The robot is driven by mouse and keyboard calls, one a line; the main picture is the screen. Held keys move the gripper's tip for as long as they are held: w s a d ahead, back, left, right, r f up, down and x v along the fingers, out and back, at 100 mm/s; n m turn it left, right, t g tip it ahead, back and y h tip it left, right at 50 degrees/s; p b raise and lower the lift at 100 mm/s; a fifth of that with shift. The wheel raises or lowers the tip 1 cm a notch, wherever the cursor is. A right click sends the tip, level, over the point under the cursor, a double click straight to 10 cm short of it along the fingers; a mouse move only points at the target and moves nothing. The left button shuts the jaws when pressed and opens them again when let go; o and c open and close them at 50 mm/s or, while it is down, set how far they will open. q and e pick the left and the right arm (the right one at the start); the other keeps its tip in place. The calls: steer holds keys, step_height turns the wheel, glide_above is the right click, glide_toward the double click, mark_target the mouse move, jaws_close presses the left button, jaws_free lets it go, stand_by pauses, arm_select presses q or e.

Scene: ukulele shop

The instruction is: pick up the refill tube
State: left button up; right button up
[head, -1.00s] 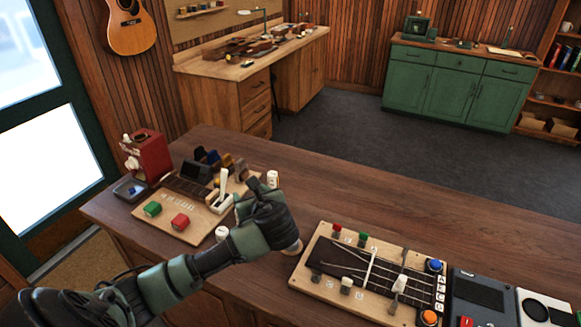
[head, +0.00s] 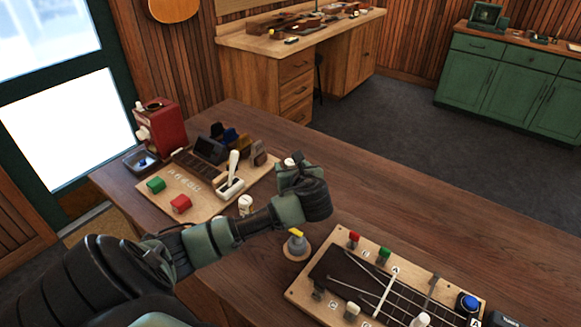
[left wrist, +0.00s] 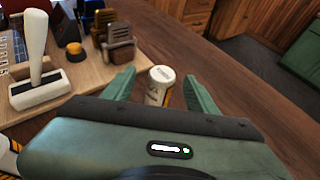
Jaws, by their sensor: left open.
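The refill tube appears to be the small white-capped cylinder (left wrist: 160,86) with a printed label, standing upright in the left wrist view. In the head view its white top (head: 291,159) shows just past my left gripper, which hides most of it. My left gripper (head: 296,168) is open. In the left wrist view its two green fingers (left wrist: 163,92) are on either side of the tube, with gaps visible between. The lower part of the tube is hidden behind the gripper body. My right gripper is not in view.
A fretboard panel (head: 300,290) is at front right.

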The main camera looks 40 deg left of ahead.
arm_select(q)
steer(key=shift+x, duration=1.4)
steer(key=shift+d, duration=0.15)
jaws_close()
steer(key=shift+r, duration=0.1)
